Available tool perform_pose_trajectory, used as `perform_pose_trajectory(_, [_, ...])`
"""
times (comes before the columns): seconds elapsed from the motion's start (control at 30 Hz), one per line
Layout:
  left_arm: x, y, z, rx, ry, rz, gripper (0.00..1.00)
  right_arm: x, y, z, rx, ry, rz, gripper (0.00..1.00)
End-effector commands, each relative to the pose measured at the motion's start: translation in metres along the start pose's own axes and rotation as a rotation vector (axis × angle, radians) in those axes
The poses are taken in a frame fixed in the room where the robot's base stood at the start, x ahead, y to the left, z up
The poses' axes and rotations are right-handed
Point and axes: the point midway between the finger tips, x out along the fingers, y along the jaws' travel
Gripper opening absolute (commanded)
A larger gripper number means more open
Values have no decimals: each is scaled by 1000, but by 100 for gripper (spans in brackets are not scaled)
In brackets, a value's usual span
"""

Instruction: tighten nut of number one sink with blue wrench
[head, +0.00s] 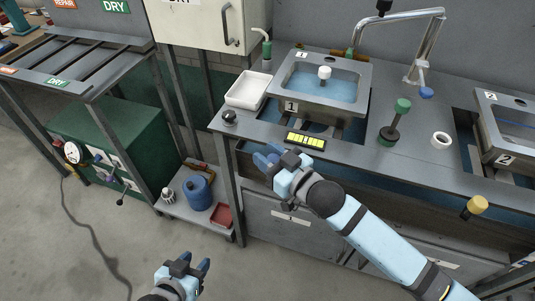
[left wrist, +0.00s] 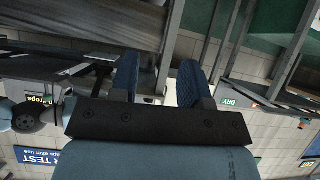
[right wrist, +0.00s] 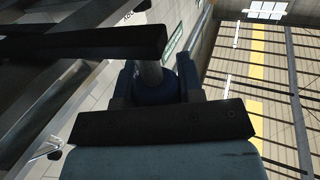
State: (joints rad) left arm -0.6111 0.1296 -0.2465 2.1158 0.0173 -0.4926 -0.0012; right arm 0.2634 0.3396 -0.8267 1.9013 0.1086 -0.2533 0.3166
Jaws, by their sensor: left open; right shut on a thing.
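The number one sink (head: 345,112), marked 1, is set in the counter at the upper middle of the head view. My right gripper (head: 268,160) is at the counter's front edge, below and left of this sink. It is shut on the blue wrench (right wrist: 155,88); in the right wrist view its blue part sits between the fingers, with a grey shaft and a dark crossbar. The wrench is hard to make out in the head view. No nut can be made out. My left gripper (head: 192,268) is open and empty, low in front of the counter.
A yellow-lit bar (head: 305,140) lies by the front edge. A white tray (head: 248,90) is left of the sink. A green-topped tool (head: 394,126), a white ring (head: 440,140) and the number two sink (head: 508,145) are to the right. A low shelf (head: 180,211) holds a blue canister (head: 198,192).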

Motion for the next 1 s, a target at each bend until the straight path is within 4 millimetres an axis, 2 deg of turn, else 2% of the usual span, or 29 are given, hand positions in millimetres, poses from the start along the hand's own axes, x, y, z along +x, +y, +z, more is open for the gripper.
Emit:
perform_pose_trajectory(0.2, [-8,1,-10,-10,-9,1,43,-20,6,-4,-8,-3,-73,0])
perform_pose_trajectory(0.4, [-9,1,-9,-22,-22,-1,43,-40,11,-2,-6,-2,-148,0])
perform_pose_trajectory(0.57, [-7,1,-4,-28,-32,-2,43,-46,13,0,-1,-1,-170,0])
perform_pose_trajectory(0.83, [-6,1,-7,-29,-26,-3,43,-46,13,0,1,-1,-170,0])
perform_pose_trajectory(0.87, [-6,0,-7,-29,-26,-3,43,-46,13,0,1,-1,-170,39])
perform_pose_trajectory(0.93, [-6,0,-7,-28,-25,-3,43,-46,13,0,1,-1,-170,55])
perform_pose_trajectory(0.97, [-7,0,-7,-27,-25,-3,43,-46,13,0,1,-1,-170,61])
perform_pose_trajectory(1.0, [-7,0,-7,-26,-25,-3,43,-46,13,0,1,-1,-170,61])
